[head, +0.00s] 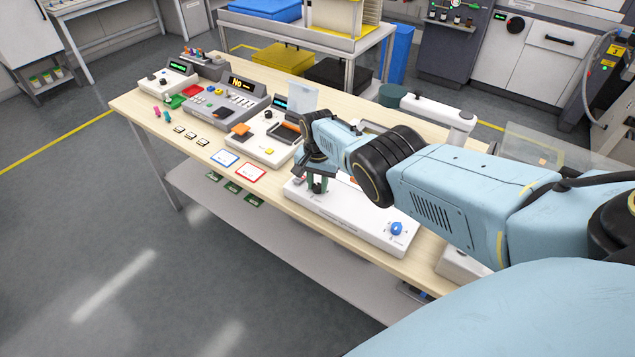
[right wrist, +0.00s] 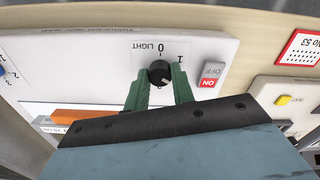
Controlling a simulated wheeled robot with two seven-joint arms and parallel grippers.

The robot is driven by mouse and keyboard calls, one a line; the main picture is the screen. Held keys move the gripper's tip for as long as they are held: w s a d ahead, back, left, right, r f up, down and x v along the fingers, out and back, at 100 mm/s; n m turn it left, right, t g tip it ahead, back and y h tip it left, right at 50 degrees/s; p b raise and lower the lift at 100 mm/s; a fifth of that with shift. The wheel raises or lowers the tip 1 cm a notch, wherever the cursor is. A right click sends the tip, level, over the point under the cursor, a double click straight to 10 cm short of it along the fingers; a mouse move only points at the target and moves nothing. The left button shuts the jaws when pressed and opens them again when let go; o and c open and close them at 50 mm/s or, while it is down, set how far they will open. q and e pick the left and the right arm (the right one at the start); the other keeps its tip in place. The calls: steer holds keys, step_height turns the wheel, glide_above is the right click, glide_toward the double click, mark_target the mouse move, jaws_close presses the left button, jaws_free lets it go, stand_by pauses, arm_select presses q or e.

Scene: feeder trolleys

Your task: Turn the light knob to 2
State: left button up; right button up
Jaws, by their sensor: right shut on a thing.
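The light knob (right wrist: 160,73) is a small round black knob on a white panel (right wrist: 100,45), with a pale pointer mark on its face. In the right wrist view, the marks 0 and 1 and the word LIGHT show beside it; a mark 2 does not show. My right gripper (right wrist: 160,88) has green fingers on either side of the knob, shut on it. My left gripper is not in view.
A red and grey ON/OFF switch (right wrist: 210,75) is close to the right finger. A blue knob (head: 397,228) sits at the panel's other end. Red-framed (head: 250,173) and blue-framed (head: 224,158) cards lie left of the panel. Other devices stand farther back on the wooden table.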

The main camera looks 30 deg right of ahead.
mark_target(318, 186)
steer(key=shift+w+r, duration=0.1)
steer(key=shift+w, duration=0.05)
steer(key=o, duration=1)
step_height(318, 186, up, 7)
steer(key=p, duration=0.6)
steer(key=shift+r, duration=0.15)
step_height(318, 186, up, 6)
steer(key=shift+p, duration=0.9)
